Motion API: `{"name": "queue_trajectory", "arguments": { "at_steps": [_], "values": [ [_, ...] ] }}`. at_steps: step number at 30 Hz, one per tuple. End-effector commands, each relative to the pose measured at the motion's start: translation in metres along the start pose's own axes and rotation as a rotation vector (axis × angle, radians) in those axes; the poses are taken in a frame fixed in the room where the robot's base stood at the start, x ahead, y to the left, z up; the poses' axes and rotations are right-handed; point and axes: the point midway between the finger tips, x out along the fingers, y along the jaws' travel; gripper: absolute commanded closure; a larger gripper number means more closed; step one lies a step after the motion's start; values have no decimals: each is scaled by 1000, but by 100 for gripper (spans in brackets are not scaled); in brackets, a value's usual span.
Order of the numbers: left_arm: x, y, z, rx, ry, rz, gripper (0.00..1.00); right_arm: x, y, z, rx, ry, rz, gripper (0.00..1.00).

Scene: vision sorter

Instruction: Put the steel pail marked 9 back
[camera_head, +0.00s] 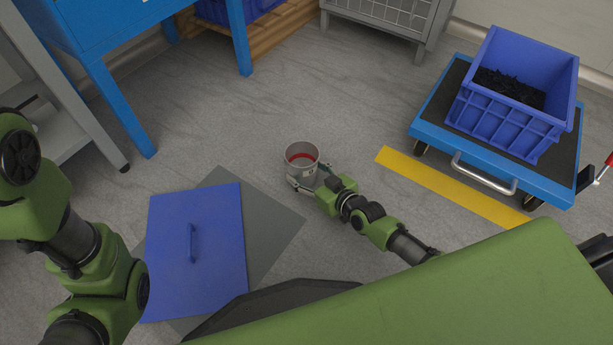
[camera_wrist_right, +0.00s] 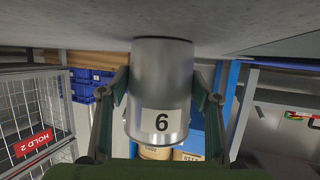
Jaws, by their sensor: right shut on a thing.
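The steel pail (camera_head: 302,150) is upright with a red inside, on or just above the floor beyond the grey mat. My right gripper (camera_head: 306,187) is shut on it, and its fingers flank the pail (camera_wrist_right: 163,75) in the right wrist view. That view seems upside down, with the floor at the top. The white label (camera_wrist_right: 161,121) reads as 6 in the picture, which would be 9 turned upright. I cannot tell if the base touches the floor. My left arm shows at the left, but its gripper is out of view.
A blue panel with a handle (camera_head: 215,240) lies on a grey mat (camera_head: 275,218). A blue cart (camera_head: 420,125) carrying a blue crate (camera_head: 500,125) stands right, behind a yellow floor strip (camera_head: 440,182). A blue table's leg (camera_head: 120,110) and a wire cage (camera_head: 385,15) stand behind.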

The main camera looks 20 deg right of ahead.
Motion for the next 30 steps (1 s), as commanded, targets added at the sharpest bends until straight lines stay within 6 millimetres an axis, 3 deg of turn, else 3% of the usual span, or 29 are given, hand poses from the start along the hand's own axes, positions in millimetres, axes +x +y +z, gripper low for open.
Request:
{"name": "queue_trajectory", "arguments": {
  "at_steps": [11,12,13,26,30],
  "values": [
    [-3,1,-2,0,2,1,68,2,1,3,-1,4,1,81],
    [-2,1,-1,0,2,1,68,1,1,2,-1,2,1,35],
    [-2,1,-1,0,2,1,68,1,0,2,-1,2,1,27],
    [3,0,1,0,1,1,68,-1,0,-4,1,2,1,26],
    [18,-4,6,0,0,1,68,-23,0,-4,-1,-3,0,26]
  ]
}}
